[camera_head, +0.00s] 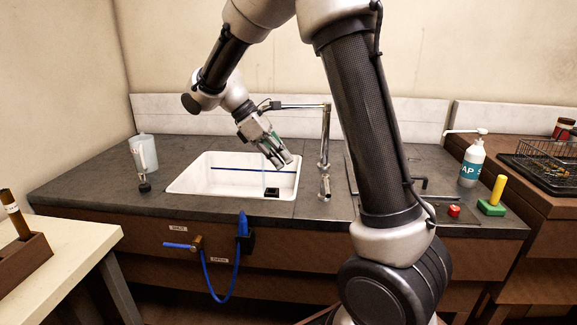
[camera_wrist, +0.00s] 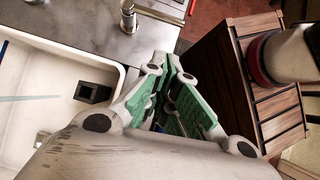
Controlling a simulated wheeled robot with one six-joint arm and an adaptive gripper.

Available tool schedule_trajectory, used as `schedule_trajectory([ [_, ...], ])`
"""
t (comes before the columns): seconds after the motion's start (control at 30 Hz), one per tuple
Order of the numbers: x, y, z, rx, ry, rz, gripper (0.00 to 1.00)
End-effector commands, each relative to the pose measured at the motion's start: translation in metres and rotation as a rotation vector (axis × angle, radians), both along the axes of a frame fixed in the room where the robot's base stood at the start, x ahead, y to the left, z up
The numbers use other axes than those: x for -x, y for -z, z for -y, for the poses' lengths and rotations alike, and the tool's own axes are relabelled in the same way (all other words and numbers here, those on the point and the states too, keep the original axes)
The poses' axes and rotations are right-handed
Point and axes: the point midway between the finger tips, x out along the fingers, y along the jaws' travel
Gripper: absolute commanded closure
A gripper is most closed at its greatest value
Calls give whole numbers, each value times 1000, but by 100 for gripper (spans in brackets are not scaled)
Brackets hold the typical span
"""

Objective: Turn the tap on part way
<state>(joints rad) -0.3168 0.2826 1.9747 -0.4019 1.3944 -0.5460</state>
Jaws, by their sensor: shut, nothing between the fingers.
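The chrome tap (camera_head: 326,135) stands at the right of the white sink (camera_head: 183,181), its spout reaching left over the basin. A short chrome post (camera_head: 325,187), perhaps the tap's handle, stands on the counter in front of it. A similar chrome post shows at the top of the wrist view (camera_wrist: 128,16). My gripper (camera_head: 287,163) is shut and empty, pointing down over the right part of the sink, left of the tap and apart from the post. Its green finger pads (camera_wrist: 178,95) fill the middle of the wrist view. A thin pale streak, perhaps water, shows in the wrist view (camera_wrist: 28,98).
A clear jug (camera_head: 146,150) stands left of the sink. A soap bottle (camera_head: 471,165) and a green and yellow block (camera_head: 492,200) stand right. A blue hose (camera_head: 222,299) hangs below the counter.

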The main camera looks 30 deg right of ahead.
Motion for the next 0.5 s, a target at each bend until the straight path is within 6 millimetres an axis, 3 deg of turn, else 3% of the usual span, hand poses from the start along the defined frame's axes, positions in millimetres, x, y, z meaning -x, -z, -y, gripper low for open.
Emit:
schedule_trajectory([
  [0.33, 23, 60, 37, 0, 5, -4, 100],
  [0.5, 35, 73, 58, -1, 6, 0, 100],
])
